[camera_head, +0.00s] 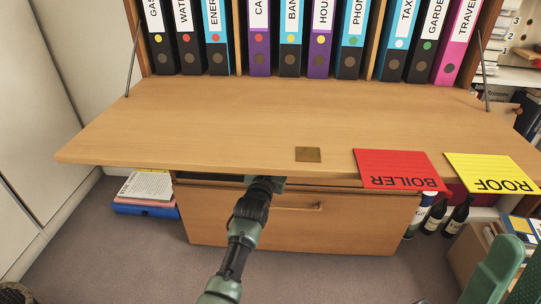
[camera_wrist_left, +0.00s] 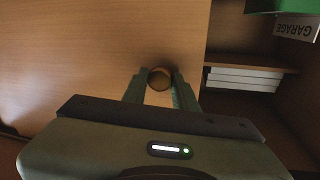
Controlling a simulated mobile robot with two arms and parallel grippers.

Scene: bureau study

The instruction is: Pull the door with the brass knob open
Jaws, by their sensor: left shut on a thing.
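The round brass knob (camera_wrist_left: 159,75) sits near the right edge of a wooden door panel (camera_wrist_left: 90,45) in the left wrist view. My left gripper (camera_wrist_left: 159,86) has one finger on each side of the knob and is shut on it. To the right of the panel edge is an open space with a shelf. I cannot tell whether the door itself stands ajar. In the head view my left arm reaches under the bureau's fold-down flap (camera_head: 220,120), which hides the knob and fingertips.
A wooden front with a bar handle (camera_head: 300,208) is below the flap. A red BOILER folder (camera_head: 395,165) and yellow ROOF folder (camera_head: 490,170) lie on the flap, overhanging its front edge. Bottles (camera_head: 432,214) stand at lower right. A green object (camera_head: 495,268) is nearer.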

